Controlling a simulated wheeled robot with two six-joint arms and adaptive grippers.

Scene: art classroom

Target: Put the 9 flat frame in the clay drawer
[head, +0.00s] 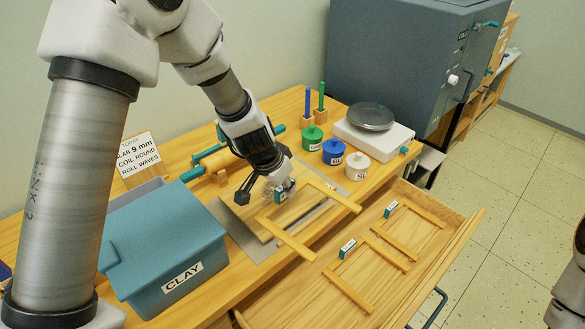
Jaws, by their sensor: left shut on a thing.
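My left gripper (280,192) is shut on the teal tagged block of a light wooden flat frame (286,240). The tag's lettering is mostly hidden by the fingers. The frame's two long rails reach out past the counter's front edge, toward the open drawer. I cannot tell whether it touches the board below. The open drawer (462,240) holds two similar wooden frames with teal tagged blocks, one farther back (418,212) and one nearer (346,288); their tags are too small to read. My right gripper is not in view.
A blue-grey bin marked CLAY (170,255) stands left on the counter. A sign (138,155) reads "9 mm". A rolling pin (225,157), green (312,139), blue (333,152) and white (356,167) jars and a scale (374,135) stand behind. The drawer's front strip looks clear.

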